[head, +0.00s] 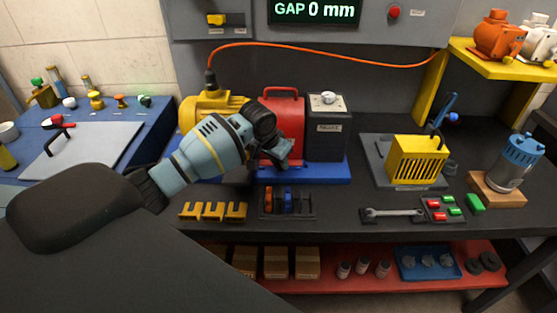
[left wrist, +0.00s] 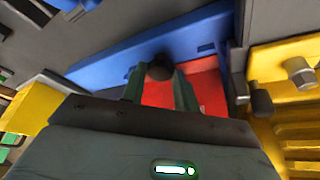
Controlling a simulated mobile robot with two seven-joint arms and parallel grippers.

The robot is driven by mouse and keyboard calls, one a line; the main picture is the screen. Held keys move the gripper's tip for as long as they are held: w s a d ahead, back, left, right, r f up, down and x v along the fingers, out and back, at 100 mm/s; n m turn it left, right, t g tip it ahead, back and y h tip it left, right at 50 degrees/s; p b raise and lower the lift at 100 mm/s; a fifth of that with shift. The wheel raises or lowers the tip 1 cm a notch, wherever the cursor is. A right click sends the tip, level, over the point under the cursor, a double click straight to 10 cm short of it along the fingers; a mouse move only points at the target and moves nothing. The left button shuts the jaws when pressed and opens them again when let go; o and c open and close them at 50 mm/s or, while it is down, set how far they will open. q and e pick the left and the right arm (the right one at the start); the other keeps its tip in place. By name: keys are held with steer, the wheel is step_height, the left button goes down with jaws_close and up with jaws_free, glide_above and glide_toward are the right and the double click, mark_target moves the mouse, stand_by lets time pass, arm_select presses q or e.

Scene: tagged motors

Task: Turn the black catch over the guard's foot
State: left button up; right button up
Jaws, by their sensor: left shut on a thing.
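The red guard (head: 283,108) stands on a blue base (head: 325,173) between the yellow motor (head: 210,107) and a dark grey box (head: 328,128). My left gripper (head: 284,160) is in front of the guard's lower part and hides its foot. In the left wrist view, the fingers of my left gripper (left wrist: 160,84) close on the round black knob of the catch (left wrist: 160,67), with the red guard (left wrist: 207,90) and blue base (left wrist: 150,48) behind. I cannot tell whether the catch lies over the foot. My right gripper is not in view.
Yellow brackets (head: 212,211) and a dark rack (head: 287,202) lie on the bench below my left gripper. A wrench (head: 392,213) and a yellow cage (head: 417,160) are to the right. An orange cable (head: 330,53) runs behind. The display reads GAP 0 mm.

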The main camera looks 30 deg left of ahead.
arm_select(q)
steer(key=shift+m, duration=0.6)
steer(key=shift+h, duration=0.3)
steer(key=o, duration=1)
steer(key=shift+v, duration=3.95)
steer(key=shift+w, duration=0.1)
